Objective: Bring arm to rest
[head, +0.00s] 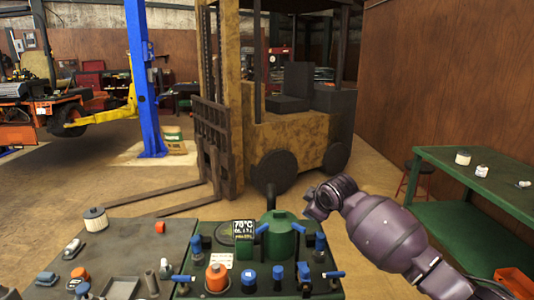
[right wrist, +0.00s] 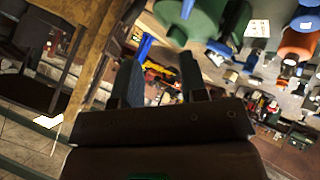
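My right arm (head: 385,232), purple, comes in from the lower right in the head view. Its wrist end hangs over the right side of the green bench, near the blue-capped valves, and looks apart from them. The fingers cannot be made out in the head view. In the right wrist view my right gripper (right wrist: 160,78) has its two dark fingers apart with nothing between them. My left arm and gripper are not in view.
A green bench (head: 212,243) with blue-capped valves, a green dome (head: 277,232) and a display (head: 243,230) stands in front. A grey table (head: 125,238) with parts adjoins it at left. A green table (head: 480,170) stands right. A forklift (head: 240,110) stands behind.

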